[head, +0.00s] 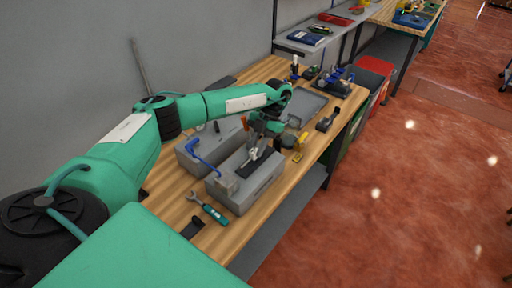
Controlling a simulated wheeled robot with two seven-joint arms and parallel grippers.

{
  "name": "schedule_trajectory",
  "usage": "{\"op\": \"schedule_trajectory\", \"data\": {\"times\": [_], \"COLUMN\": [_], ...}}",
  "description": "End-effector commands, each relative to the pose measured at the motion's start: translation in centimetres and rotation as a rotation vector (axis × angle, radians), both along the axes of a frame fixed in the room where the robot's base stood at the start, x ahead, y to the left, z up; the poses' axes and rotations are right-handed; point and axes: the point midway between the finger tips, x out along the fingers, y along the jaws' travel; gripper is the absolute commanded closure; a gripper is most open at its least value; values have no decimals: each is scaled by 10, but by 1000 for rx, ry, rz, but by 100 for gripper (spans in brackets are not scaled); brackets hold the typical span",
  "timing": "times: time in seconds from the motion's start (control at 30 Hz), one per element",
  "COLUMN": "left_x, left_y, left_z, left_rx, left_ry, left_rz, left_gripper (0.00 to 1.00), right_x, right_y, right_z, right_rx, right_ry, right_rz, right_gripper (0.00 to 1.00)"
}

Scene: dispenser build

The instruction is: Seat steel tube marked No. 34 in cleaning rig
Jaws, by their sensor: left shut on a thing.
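My left arm reaches in from the left over the workbench. My left gripper (262,138) points down over a grey box-shaped block (240,192) with a dark strip on its top. It is shut on a small pale piece (253,154), which looks like the steel tube; its No. 34 mark is too small to read. The block, with a blue bent handle (207,160) beside it, may be the cleaning rig; I cannot tell for sure. The gripper hides part of the block's far end. I cannot tell whether the piece touches the block. My right gripper is not in view.
A wrench with a green handle (209,208) lies near the bench's front. A grey tray (308,105) and blue-black tools (337,80) stand farther back. A yellow tool (299,148) is right of the gripper, near the bench edge. A wall runs along the left.

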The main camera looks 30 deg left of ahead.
Motion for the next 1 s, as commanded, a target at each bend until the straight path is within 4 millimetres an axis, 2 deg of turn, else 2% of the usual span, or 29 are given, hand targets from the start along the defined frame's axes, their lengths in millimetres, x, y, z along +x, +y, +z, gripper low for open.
{"op": "schedule_trajectory", "data": {"times": [0.53, 0.57, 0.67, 1.0], "left_x": [0, 0, 0, 0], "left_y": [0, 0, 1, 2], "left_z": [-3, -3, -3, -3], "left_rx": [-1, -1, 0, 2], "left_ry": [-10, -10, -10, -10], "left_rz": [0, 0, 0, 3], "left_gripper": [100, 77, 57, 56], "right_x": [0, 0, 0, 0], "right_y": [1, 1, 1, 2], "right_z": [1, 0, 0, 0], "right_rx": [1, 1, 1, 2], "right_ry": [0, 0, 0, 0], "right_rz": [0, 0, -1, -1], "right_gripper": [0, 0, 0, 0]}}
